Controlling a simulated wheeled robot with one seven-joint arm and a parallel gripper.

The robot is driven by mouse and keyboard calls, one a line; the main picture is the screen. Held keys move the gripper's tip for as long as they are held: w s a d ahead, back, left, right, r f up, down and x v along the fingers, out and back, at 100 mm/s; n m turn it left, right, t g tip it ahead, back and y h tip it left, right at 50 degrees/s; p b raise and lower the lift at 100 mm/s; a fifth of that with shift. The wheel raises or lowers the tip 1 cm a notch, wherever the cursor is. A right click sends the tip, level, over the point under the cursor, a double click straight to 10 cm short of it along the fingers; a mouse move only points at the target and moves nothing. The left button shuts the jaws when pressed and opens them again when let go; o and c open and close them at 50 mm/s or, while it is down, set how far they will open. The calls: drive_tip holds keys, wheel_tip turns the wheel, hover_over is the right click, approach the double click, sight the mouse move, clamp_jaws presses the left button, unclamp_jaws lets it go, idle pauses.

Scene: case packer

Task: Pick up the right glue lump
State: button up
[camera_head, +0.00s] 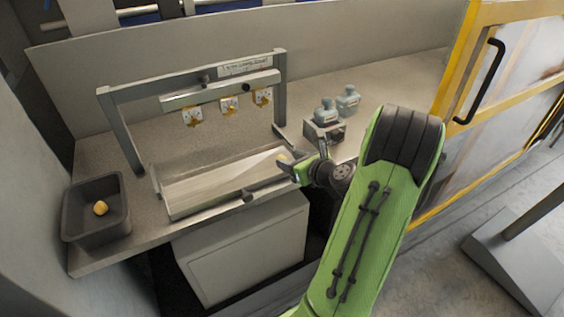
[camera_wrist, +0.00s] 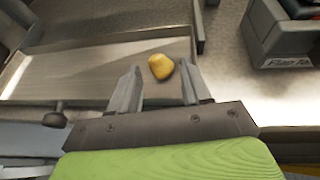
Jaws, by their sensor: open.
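The right glue lump (camera_wrist: 161,67) is a yellow, rounded lump on the flat metal tray (camera_wrist: 90,66), near the tray's right end. In the wrist view it lies between and just beyond the fingertips of my gripper (camera_wrist: 158,82), which is open and empty. In the head view my gripper (camera_head: 285,172) is over the tray's right end (camera_head: 215,187), and the lump is mostly hidden there. Whether the fingers are at the lump's height cannot be told.
Another yellow lump (camera_head: 100,208) lies in a dark bin (camera_head: 85,232) at the left. A grey frame (camera_head: 112,135) with several nozzles (camera_head: 228,103) stands behind the tray. A yellow-framed door (camera_head: 455,70) is farther right.

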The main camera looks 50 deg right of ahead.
sight(284, 158)
drive_tip(key=x, duration=0.3)
drive_tip(key=shift+w+d+f, duration=0.1)
drive_tip(key=shift+w+f, duration=0.15)
drive_tip(key=shift+s+r, duration=0.1)
drive_tip(key=shift+c, duration=0.2)
drive_tip(key=c, duration=0.7)
wheel_tip(284, 158, up, 18)
drive_tip(key=p, duration=0.7)
